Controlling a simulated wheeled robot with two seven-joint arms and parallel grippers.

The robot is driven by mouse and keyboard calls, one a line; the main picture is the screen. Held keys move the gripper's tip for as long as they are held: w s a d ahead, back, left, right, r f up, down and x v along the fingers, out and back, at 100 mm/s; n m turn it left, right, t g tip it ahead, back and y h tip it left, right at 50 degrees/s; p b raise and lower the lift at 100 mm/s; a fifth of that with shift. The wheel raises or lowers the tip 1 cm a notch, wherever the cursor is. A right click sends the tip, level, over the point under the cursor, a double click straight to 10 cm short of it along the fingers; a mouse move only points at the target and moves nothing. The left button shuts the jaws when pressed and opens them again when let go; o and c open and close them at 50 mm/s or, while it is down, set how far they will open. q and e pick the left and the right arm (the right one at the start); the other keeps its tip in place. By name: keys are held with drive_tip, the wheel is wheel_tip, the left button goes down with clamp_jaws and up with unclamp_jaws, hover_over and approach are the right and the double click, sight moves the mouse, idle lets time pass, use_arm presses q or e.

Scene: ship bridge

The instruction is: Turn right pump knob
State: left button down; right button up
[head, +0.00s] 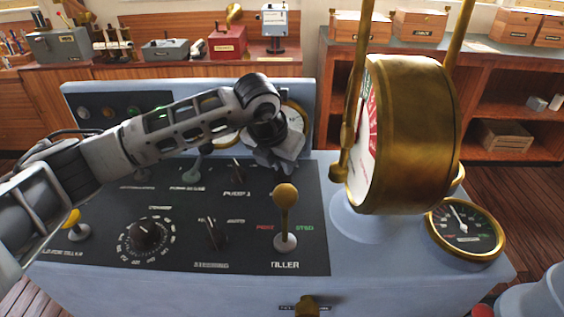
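The grey-blue console (130,288) has a black control panel (110,215) with several controls. A small dark knob (237,172) stands in the back row above a label that seems to read PUMP 1. My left arm reaches across from the left. My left gripper (287,165) points down over the panel's back right, just right of that knob. It hides the panel under it, so I cannot see a second pump knob or its label. Its fingers are too small and overlapped to tell open from shut. My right gripper is not in view.
A ball-topped tiller lever (285,215) stands in front of my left gripper. A large brass telegraph (415,135) rises to its right. A steering knob (213,233), a round dial knob (146,234) and a yellow-topped lever (74,222) are nearer. A brass gauge (465,230) sits far right.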

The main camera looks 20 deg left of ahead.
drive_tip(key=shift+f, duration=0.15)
use_arm(q)
drive_tip(key=n+b, duration=0.1)
drive_tip(key=n+y+b, duration=0.1)
drive_tip(key=n+b, duration=0.1)
drive_tip(key=shift+d+f, duration=0.15)
drive_tip(key=shift+d, duration=0.05)
drive_tip(key=shift+n+y+b, duration=0.6)
drive_tip(key=shift+n+b, duration=0.35)
drive_tip(key=shift+n, duration=0.15)
drive_tip(key=n+y+b, duration=0.1)
drive_tip(key=n, duration=0.1)
drive_tip(key=shift+d+n+b, duration=0.1)
drive_tip(key=shift+n+b, duration=0.2)
drive_tip(key=shift+b, duration=0.1)
drive_tip(key=n+g+y+b, duration=0.1)
drive_tip(key=n, duration=0.2)
drive_tip(key=shift+w, duration=0.1)
drive_tip(key=shift+r+n+b, duration=0.2)
drive_tip(key=shift+n+b, duration=0.2)
drive_tip(key=shift+n, duration=0.1)
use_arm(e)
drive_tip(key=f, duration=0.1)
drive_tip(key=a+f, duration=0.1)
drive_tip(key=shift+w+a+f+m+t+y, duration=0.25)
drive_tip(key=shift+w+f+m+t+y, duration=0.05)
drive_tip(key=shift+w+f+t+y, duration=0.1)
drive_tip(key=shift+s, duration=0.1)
